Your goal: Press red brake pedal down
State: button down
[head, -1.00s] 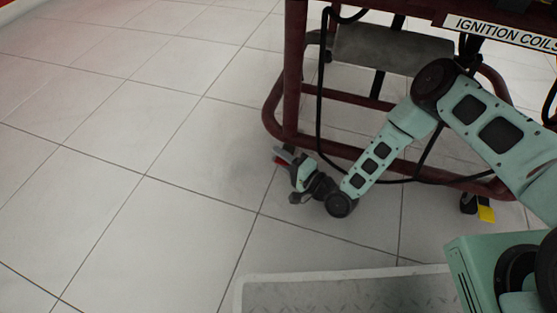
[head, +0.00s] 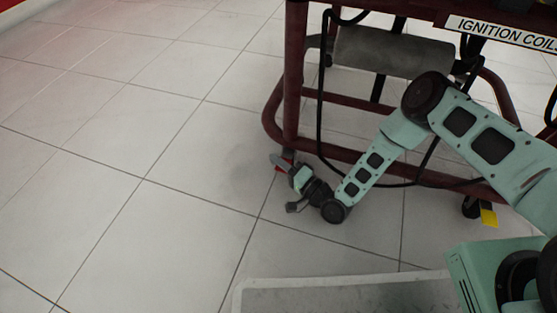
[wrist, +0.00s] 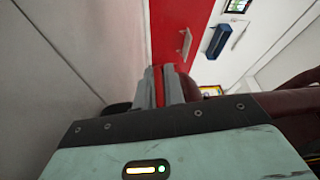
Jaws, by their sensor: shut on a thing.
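The red brake pedal (head: 281,169) shows as a small red piece by the caster at the lower left corner of the dark red engine stand. In the wrist view a red strip of it (wrist: 159,88) shows between the two grey fingers. My gripper (head: 280,162) is low near the floor at that corner, shut on the red pedal; it also shows in the wrist view (wrist: 160,80). My gripper hides most of the pedal, so its tilt cannot be told.
The dark red stand frame (head: 292,80) rises beside my gripper, with a black cable (head: 320,110) hanging along it. A caster with a yellow tab (head: 489,218) stands at the right. The tiled floor (head: 130,200) to the left is clear.

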jog(key=shift+f, duration=0.1)
jog(key=c, duration=1.5)
grip_release()
jog(key=p+v, duration=0.4)
jog(key=v, duration=0.2)
jog(key=shift+d, duration=0.2)
jog(key=shift+s+d+f, duration=0.1)
jog(key=shift+s+d, duration=0.35)
